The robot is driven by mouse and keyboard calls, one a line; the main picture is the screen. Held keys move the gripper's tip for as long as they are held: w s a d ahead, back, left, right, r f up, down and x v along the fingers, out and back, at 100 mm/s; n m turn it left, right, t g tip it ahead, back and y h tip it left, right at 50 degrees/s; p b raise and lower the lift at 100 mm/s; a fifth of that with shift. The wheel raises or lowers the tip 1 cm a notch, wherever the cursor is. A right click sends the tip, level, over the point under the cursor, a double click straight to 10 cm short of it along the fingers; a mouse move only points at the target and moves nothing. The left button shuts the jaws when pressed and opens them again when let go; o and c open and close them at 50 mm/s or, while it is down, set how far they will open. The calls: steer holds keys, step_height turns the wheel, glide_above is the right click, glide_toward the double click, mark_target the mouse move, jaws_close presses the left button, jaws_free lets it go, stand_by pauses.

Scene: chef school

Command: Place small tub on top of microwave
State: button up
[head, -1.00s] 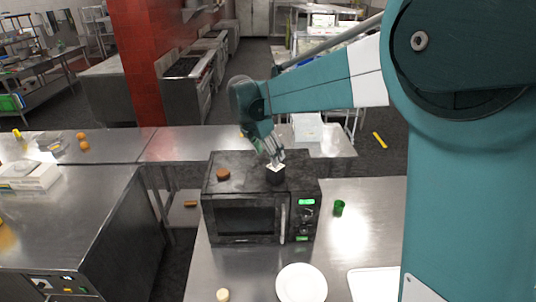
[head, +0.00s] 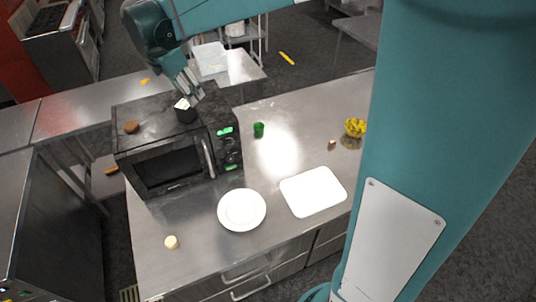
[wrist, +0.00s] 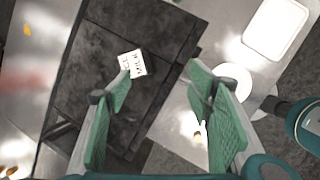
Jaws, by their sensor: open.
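My gripper (head: 192,88) is just above the tub in the head view, fingers pointing down. In the wrist view the green finger pads (wrist: 160,80) are spread with nothing between them, and the tub lies beyond the left fingertip. Whether a finger touches the tub I cannot tell.
A brown round item (head: 131,127) also sits on the microwave.

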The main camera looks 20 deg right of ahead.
steer(key=s+d+r+m+y, duration=0.1)
steer(key=s+d+r+m, duration=0.2)
steer(key=s+d+m, duration=0.5)
steer(key=s+d+f+m+t, duration=0.1)
steer(key=s+d+f+m, duration=0.1)
steer(key=s+m, duration=0.5)
steer(key=s+d+f+m+t+y, duration=0.1)
steer(key=s+m, duration=0.7)
steer(key=s, duration=1.2)
step_height(320, 180, down, 3)
steer(key=d+t, duration=0.1)
steer(key=d, duration=0.1)
steer(key=shift+d+f+t+y, duration=0.15)
steer(key=shift+d+t+y, duration=0.15)
steer(key=shift+d, duration=0.05)
